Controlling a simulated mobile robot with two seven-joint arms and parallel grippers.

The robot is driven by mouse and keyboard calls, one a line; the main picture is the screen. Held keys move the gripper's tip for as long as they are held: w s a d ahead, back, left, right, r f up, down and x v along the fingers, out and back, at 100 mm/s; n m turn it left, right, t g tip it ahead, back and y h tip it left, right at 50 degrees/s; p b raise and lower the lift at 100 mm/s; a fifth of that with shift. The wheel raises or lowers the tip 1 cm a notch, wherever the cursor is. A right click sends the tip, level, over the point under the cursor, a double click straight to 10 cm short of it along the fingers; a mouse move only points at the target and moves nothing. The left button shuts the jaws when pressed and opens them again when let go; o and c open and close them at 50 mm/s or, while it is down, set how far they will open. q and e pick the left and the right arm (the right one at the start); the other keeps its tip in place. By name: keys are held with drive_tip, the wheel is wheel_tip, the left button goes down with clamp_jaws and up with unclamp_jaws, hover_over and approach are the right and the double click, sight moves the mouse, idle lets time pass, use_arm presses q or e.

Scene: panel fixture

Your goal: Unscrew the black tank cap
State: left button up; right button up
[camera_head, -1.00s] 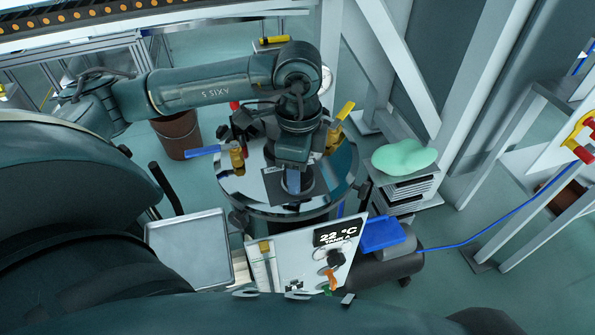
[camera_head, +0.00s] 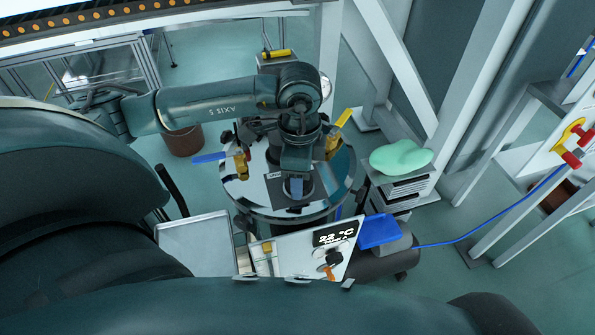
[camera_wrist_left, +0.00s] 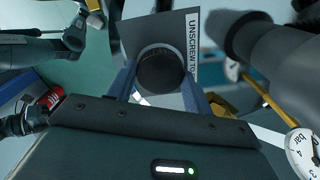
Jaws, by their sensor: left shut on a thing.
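The black tank cap (camera_wrist_left: 162,68) is round and dark in the left wrist view, between the two blue-grey fingers of my left gripper (camera_wrist_left: 157,90). The gripper is shut on it. Behind the cap is a dark plate with a white label (camera_wrist_left: 193,40) reading "UNSCREW TO", the rest cut off. In the head view my left gripper (camera_head: 296,187) reaches down to the middle of the shiny round tank top (camera_head: 335,195), and its wrist mostly hides the cap there. My right gripper is not in view.
Yellow valves with a blue handle (camera_head: 208,158) and a yellow handle (camera_head: 344,117) flank my wrist on the tank. A panel (camera_head: 300,255) showing 22 °C stands in front.

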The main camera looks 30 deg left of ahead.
use_arm(q)
drive_tip(key=shift+w+d+r+p, duration=0.15)
drive_tip(key=shift+r+p, duration=0.25)
drive_tip(key=shift+p, duration=0.55)
drive_tip(key=p, duration=0.3)
drive_tip(key=shift+n, duration=0.3)
drive_tip(key=shift+f+n+p, duration=0.2)
drive_tip(key=shift+n+p, duration=0.1)
drive_tip(key=shift+p, duration=0.05)
drive_tip(key=shift+s+n+p, duration=0.2)
drive_tip(key=shift+n+p, duration=0.1)
drive_tip(key=shift+w+d+f+n, duration=0.1)
drive_tip(key=shift+f+n, duration=0.1)
drive_tip(key=shift+n, duration=0.1)
drive_tip(key=shift+a+n, duration=0.2)
drive_tip(key=shift+n, duration=0.1)
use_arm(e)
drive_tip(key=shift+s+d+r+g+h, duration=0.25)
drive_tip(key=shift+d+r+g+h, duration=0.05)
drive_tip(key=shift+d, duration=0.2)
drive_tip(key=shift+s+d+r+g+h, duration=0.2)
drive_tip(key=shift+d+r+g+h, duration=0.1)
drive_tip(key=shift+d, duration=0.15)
use_arm(q)
drive_tip(key=o, duration=0.9)
